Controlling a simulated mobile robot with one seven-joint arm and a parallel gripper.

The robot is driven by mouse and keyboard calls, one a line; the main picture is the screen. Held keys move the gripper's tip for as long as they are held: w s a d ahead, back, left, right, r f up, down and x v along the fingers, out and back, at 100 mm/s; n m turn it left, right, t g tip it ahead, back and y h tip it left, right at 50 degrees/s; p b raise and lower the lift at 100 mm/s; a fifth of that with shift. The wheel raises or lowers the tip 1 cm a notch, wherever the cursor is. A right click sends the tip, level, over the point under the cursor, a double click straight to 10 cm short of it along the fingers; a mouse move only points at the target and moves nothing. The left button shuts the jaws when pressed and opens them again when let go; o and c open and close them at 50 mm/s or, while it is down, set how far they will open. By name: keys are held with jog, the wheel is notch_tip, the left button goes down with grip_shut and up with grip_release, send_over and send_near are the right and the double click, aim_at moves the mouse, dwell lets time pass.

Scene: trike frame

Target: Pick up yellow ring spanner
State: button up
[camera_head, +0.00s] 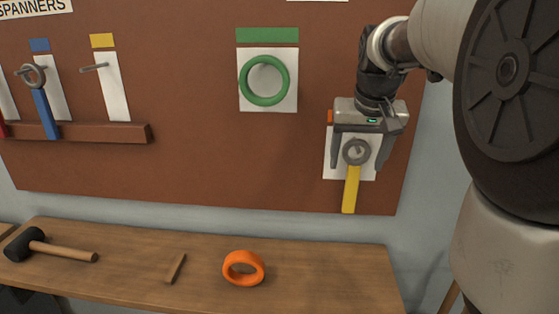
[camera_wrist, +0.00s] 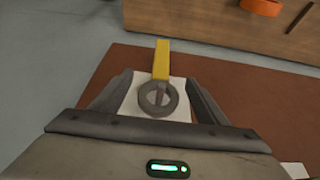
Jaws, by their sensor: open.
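The yellow ring spanner (camera_head: 351,190) hangs on the brown board at the right, in front of a white panel. Its grey ring is at the top around a peg, and its yellow handle points down. In the wrist view the spanner (camera_wrist: 161,62) lies between my fingers, ring nearest the palm. My gripper (camera_head: 355,165) is open, with one finger on each side of the grey ring. A gap shows between each finger and the ring in the wrist view. The panel behind is partly hidden by my gripper.
A green ring (camera_head: 264,99) hangs mid-board. On the bench (camera_head: 320,270) lie a mallet (camera_head: 62,250), a small wooden piece (camera_head: 175,268) and an orange ring (camera_head: 243,278). A bare peg (camera_head: 94,68) shows under the yellow label.

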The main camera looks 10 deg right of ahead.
aim_at(356, 162)
jog(key=x, duration=0.4)
jog(key=shift+w+d+r, duration=0.1)
jog(key=shift+w, duration=0.1)
jog(key=c, duration=1.3)
jog(key=shift+r, duration=0.15)
